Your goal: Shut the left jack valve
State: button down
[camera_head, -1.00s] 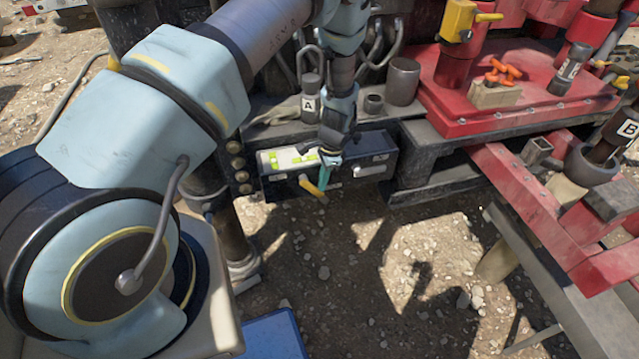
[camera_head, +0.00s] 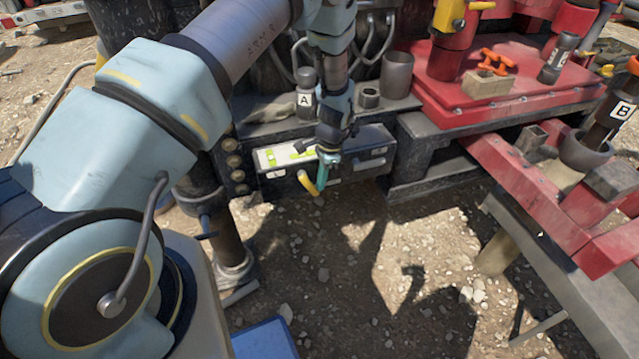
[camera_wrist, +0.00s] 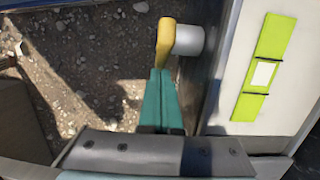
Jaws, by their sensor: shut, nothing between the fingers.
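A yellow valve lever (camera_head: 307,182) sticks out of the front of a low box with a white top panel (camera_head: 264,158) and slants down to the right. In the wrist view the lever (camera_wrist: 165,42) sits on a round grey stem (camera_wrist: 189,40). My gripper (camera_head: 321,184) points down in front of the box, right beside the lever's lower part. Its teal fingers (camera_wrist: 160,74) are shut with nothing between them. In the wrist view their tips reach the near end of the yellow lever; I cannot tell whether they touch it.
The white panel carries lime-green marks (camera_wrist: 262,75). Above stand a canister marked A (camera_head: 304,98) and an open grey cup (camera_head: 397,75). A red deck (camera_head: 450,105) and red beams (camera_head: 530,190) lie to the right. Stony ground below the box is open.

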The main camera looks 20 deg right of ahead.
jog(key=shift+a+f+b, duration=0.25)
jog(key=shift+f+b, duration=0.25)
jog(key=shift+f, duration=0.05)
jog(key=shift+a+f, duration=0.1)
jog(key=shift+a, duration=0.05)
dwell(1.4)
